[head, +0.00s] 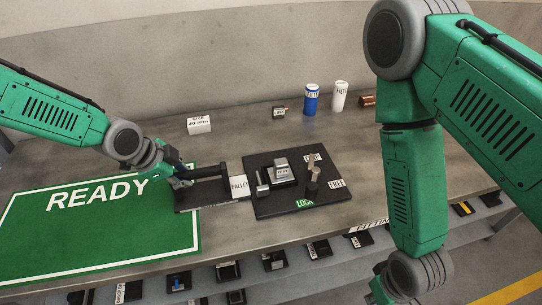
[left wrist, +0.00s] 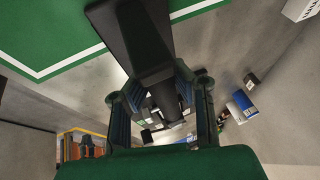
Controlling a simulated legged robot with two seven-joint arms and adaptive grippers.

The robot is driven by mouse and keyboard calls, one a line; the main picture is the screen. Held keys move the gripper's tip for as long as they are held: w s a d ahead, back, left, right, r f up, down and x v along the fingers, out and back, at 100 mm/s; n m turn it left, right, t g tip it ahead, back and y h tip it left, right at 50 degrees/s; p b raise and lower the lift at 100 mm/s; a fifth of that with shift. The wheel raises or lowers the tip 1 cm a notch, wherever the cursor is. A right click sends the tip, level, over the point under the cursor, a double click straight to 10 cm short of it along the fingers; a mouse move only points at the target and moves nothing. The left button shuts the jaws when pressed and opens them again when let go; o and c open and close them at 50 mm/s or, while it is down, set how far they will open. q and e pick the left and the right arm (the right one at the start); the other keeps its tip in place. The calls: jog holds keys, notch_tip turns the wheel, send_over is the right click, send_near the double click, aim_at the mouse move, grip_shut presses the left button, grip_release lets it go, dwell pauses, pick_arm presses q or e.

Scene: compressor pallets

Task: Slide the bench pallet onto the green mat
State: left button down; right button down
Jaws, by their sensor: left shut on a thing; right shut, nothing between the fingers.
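A flat black pallet piece (head: 213,206) with a raised dark handle bar (head: 208,171) lies at the right edge of the green READY mat (head: 100,230), its left end over the mat. A white PALLET label (head: 239,186) is at its right end. My left gripper (head: 184,178) is shut on the handle bar, which also shows between the fingers in the left wrist view (left wrist: 150,65). A square black plate (head: 280,208) adjoins on the right; I cannot tell whether they are joined. It carries a grey block, an upright lever and LOCK and FREE labels.
Behind on the bench (head: 235,145) stand a white box (head: 199,125), a small block (head: 279,112), a blue can (head: 311,99), a white can (head: 339,97) and a copper piece (head: 367,101). Several dark parts lie on a lower shelf. My right arm blocks the right side.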

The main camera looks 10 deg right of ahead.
pick_arm(q)
jog(key=shift+s+a+f+p, duration=0.1)
jog(key=shift+a+p, duration=0.4)
jog(key=shift+a, duration=1.5)
jog(key=shift+s+a+p, duration=0.1)
jog(key=shift+a+p, duration=0.4)
jog(key=shift+a, duration=1.45)
jog(key=c, duration=1.3)
grip_release()
